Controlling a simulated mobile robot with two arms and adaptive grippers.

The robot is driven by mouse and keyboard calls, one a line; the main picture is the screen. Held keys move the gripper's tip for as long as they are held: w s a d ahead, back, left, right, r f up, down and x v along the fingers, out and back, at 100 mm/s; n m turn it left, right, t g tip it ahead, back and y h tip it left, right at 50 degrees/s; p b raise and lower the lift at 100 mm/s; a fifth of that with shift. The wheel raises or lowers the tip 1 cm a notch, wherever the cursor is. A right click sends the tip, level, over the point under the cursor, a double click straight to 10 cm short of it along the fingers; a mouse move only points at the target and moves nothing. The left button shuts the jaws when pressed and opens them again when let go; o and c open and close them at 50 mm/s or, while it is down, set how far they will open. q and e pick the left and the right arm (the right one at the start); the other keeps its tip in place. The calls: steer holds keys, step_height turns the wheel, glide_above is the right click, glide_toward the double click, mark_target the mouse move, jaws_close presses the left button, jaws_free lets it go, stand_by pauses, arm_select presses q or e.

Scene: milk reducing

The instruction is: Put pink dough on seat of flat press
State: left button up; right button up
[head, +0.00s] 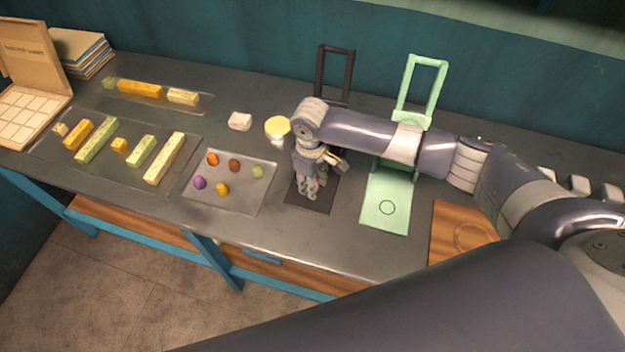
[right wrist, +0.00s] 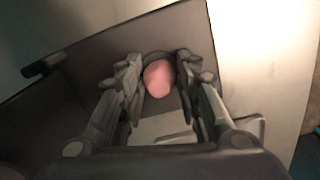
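The pink dough (right wrist: 158,78) is a rounded lump in the right wrist view, between the fingers of my right gripper (right wrist: 159,62). A narrow gap shows on each side of it, so the fingers look open around it. It appears to lie on the ring-marked seat of a dark flat press (right wrist: 198,45). In the head view my right gripper (head: 311,186) points down over this dark press (head: 325,198), and the dough is hidden. The press's dark frame (head: 351,72) stands raised behind. My left gripper is not in view.
A green press (head: 378,214) with a raised frame stands right of the dark one, beside a wooden board (head: 447,235). Left of the gripper are a tray with several coloured lumps (head: 262,190), a yellow-topped cup (head: 277,130) and a white block (head: 240,121).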

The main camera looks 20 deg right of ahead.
steer(key=shift+o, duration=0.4)
steer(key=shift+r, duration=0.2)
steer(key=shift+w+r, duration=0.1)
steer(key=shift+r, duration=0.25)
step_height(320, 180, up, 11)
steer(key=b, duration=0.3)
steer(key=shift+r, duration=0.15)
steer(key=shift+s+a, duration=0.15)
steer(key=shift+s, duration=0.1)
